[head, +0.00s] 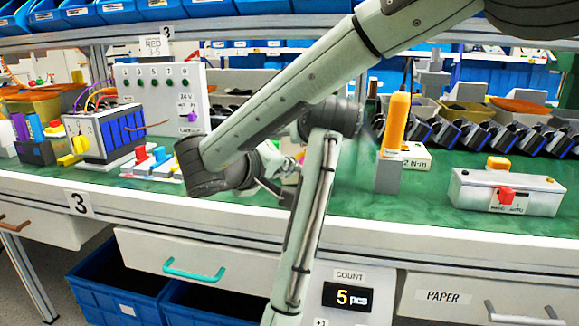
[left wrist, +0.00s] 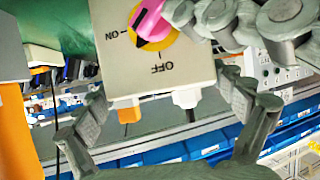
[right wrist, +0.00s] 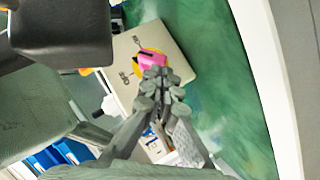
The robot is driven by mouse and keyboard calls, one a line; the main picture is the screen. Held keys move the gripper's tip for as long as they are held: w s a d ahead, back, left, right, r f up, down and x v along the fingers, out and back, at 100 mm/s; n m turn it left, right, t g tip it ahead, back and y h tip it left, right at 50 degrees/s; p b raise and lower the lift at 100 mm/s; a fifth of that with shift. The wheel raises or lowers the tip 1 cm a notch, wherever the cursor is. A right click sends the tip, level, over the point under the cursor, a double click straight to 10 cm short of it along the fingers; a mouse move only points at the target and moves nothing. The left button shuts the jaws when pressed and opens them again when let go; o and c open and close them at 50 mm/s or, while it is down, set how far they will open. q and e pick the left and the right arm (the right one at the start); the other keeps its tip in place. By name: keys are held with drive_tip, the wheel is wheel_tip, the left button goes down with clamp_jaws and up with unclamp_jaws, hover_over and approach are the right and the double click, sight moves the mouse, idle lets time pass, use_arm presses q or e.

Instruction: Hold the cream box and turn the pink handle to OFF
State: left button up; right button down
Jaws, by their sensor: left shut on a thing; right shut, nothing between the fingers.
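The cream box (left wrist: 155,65) shows in the left wrist view, with a yellow dial (left wrist: 160,38), ON and OFF marks and a pink handle (left wrist: 148,18). My left gripper (left wrist: 165,88) is shut on the box, one finger at each side. In the right wrist view the box (right wrist: 180,55) lies over the green bench. My right gripper (right wrist: 160,76) is shut and empty, its fingertips against or close beside the pink handle (right wrist: 150,61). The handle's exact angle is partly hidden by the fingers. In the head view my arms cover most of the box.
An orange plug (left wrist: 127,112) and a white plug (left wrist: 187,98) project from the box edge. A connector block (head: 104,133) stands left.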

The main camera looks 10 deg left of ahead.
drive_tip(key=shift+a+f, duration=0.1)
drive_tip(key=shift+f, duration=0.15)
idle(0.5)
drive_tip(key=shift+f, duration=0.5)
drive_tip(key=shift+w+f, duration=0.1)
drive_tip(key=shift+f, duration=0.55)
drive_tip(key=shift+r, duration=0.15)
idle(0.5)
